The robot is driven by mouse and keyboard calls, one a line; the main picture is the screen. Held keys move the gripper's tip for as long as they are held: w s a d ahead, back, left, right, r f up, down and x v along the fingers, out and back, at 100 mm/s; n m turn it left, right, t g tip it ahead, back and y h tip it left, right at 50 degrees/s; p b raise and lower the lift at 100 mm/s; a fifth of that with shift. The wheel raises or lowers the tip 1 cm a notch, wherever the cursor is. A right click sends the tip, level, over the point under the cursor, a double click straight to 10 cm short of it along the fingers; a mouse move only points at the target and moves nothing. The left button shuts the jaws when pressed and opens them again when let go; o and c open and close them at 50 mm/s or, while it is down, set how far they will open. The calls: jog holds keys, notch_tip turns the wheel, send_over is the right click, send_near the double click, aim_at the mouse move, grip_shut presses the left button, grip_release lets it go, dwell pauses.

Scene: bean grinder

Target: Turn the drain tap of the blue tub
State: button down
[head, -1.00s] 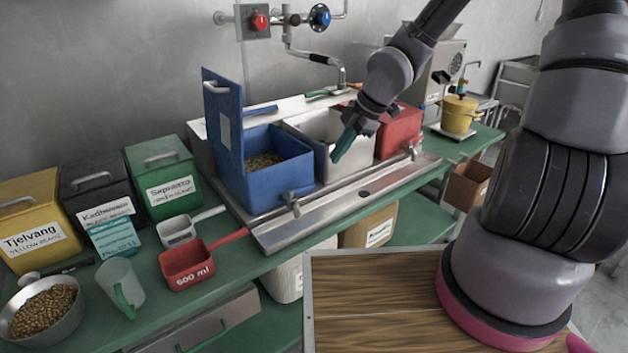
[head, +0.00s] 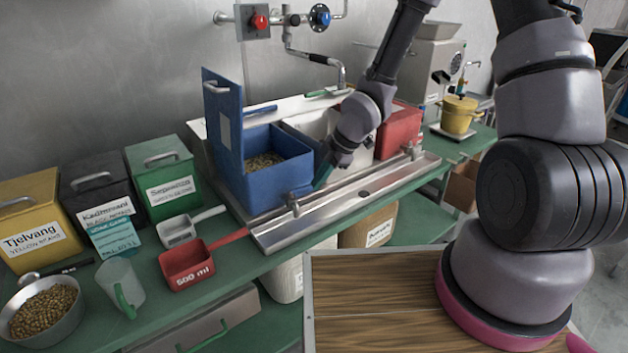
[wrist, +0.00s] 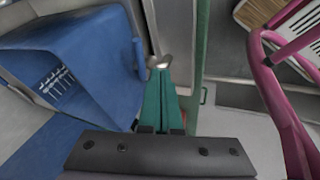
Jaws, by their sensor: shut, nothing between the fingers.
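The blue tub (head: 278,178) stands with its lid (head: 222,125) raised and beans inside. Its metal drain tap (head: 293,204) sticks out low on the front. My gripper (head: 322,176) has green fingers, shut and empty, at the tub's right front corner, to the right of and above the tap. In the wrist view, the shut fingers (wrist: 163,78) point at a metal tap piece (wrist: 158,62), with the blue tub (wrist: 75,80) to their left. I cannot tell whether the fingertips touch the tap.
A white tub (head: 318,125) and a red tub (head: 398,132) stand to the right, partly behind my arm. A steel drain tray (head: 345,208) runs along the front. A red scoop (head: 186,268) and a white scoop (head: 178,231) lie to the left on the green bench.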

aim_at(305, 188)
jog(key=w+f, duration=0.1)
jog(key=w+a, duration=0.1)
jog(key=shift+w+f, duration=0.35)
jog(key=shift+f, duration=0.05)
jog(key=shift+a, duration=0.1)
jog(key=shift+w+a+f, duration=0.2)
jog(key=shift+w, duration=0.6)
jog(key=shift+s, duration=0.15)
